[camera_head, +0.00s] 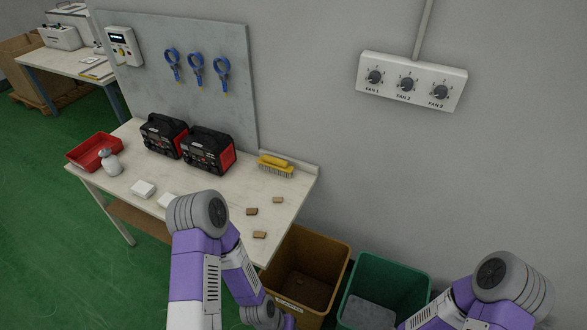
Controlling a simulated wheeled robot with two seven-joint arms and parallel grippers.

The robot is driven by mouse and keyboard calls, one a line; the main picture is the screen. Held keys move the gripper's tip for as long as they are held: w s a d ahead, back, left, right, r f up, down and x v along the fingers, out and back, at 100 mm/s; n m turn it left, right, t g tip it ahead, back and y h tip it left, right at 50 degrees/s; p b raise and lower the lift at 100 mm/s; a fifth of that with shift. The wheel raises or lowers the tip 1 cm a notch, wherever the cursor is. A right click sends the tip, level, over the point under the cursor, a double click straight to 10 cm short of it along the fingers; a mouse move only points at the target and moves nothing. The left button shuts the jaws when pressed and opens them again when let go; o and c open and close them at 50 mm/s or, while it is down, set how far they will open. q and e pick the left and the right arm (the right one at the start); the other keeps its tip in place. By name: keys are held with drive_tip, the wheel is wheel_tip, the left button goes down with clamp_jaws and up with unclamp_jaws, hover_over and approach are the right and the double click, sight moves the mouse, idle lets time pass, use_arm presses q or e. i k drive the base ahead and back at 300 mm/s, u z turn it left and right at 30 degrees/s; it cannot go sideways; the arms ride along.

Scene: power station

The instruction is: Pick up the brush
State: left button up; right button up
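The brush (276,165) has a yellow back and pale bristles. It lies on the workbench (228,178) at its back right, near the wall and to the right of the power units. My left arm comes in from the bottom and bends downward in front of the bench. Its gripper end is low by the brown bin, and the fingers cannot be made out. My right arm is at the bottom right, and its gripper is out of the frame. Neither arm is near the brush.
Two red-black power units (208,150), a red tray (93,150), a white bottle (111,161), white blocks (143,189) and small brown pieces (252,211) are on the bench. A brown bin (337,262) and a green bin (402,271) stand right of it.

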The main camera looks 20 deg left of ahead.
sight(271, 164)
drive_tip(key=z, duration=3.45)
drive_tip(key=k, duration=2.8)
drive_tip(key=u, duration=0.3)
